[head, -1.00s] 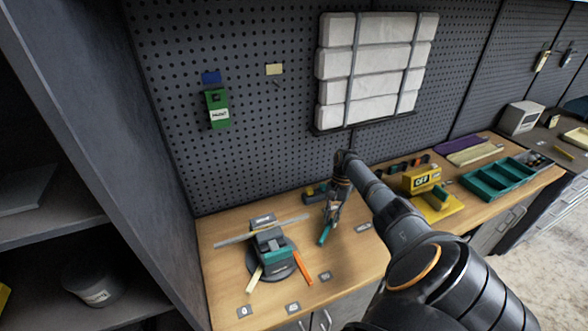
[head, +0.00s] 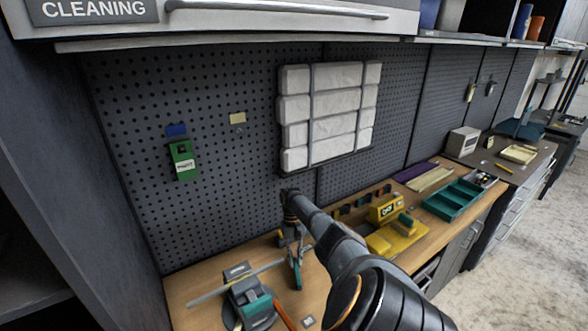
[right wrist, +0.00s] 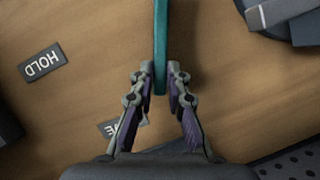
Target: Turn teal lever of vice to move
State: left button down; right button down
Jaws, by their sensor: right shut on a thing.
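The grey vice (head: 238,291) with a teal block on top stands on the wooden bench at the lower left of the head view. My right gripper (head: 295,257) is just right of it, pointing down and shut on a teal bar-shaped lever (head: 298,275). In the right wrist view the lever (right wrist: 160,45) runs up from between the fingertips (right wrist: 160,85). Whether the lever joins the vice is not clear from these frames. My left gripper is not in view.
A long grey rod (head: 210,292) crosses the vice, and an orange bar (head: 284,316) lies beside it. A HOLD label (right wrist: 43,62) and a partly hidden label (right wrist: 108,128) are on the bench. A yellow device (head: 398,236) and a teal tray (head: 455,200) stand farther right.

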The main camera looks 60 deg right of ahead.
jog(key=shift+w, duration=0.1)
jog(key=c, duration=1.3)
grip_release()
jog(key=v, duration=1.2)
jog(key=shift+a, duration=0.1)
